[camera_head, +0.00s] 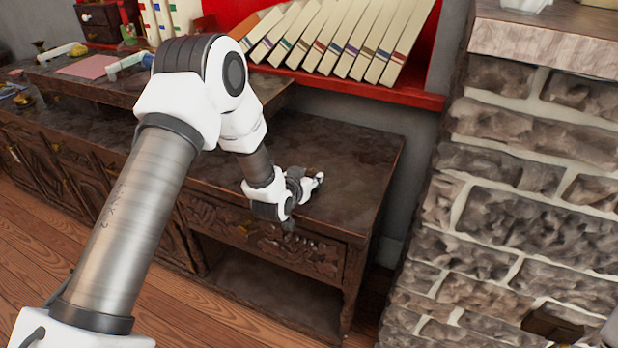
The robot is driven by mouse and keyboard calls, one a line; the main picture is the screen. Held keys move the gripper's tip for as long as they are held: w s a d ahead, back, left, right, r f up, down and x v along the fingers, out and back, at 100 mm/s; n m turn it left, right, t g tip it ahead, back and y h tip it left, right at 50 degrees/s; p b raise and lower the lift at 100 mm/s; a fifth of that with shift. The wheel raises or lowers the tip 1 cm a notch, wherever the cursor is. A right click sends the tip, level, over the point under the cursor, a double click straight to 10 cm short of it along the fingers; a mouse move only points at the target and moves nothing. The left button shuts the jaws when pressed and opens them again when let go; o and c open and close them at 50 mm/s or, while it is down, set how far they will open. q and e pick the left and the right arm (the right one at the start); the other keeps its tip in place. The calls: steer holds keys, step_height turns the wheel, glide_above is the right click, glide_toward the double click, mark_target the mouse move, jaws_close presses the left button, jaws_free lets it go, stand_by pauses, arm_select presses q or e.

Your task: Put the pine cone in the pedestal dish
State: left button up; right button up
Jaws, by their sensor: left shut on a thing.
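My left gripper (304,184) is over the right end of the dark wooden sideboard (350,150), low near its top. It is shut on a small brown thing, mostly hidden by the fingers. Its colour fits the pine cone, but its shape is too small to make out. I cannot pick out the pedestal dish; my left arm covers part of the sideboard.
Leaning books (330,38) stand on a red shelf (400,92) behind the sideboard. A stone wall (510,220) rises at the right. A pink sheet (88,67) and small items lie at the far left. The sideboard top around the gripper looks bare.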

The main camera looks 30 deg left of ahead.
arm_select(q)
steer(key=shift+f, duration=0.1)
steer(key=o, duration=0.8)
steer(key=shift+c, duration=0.2)
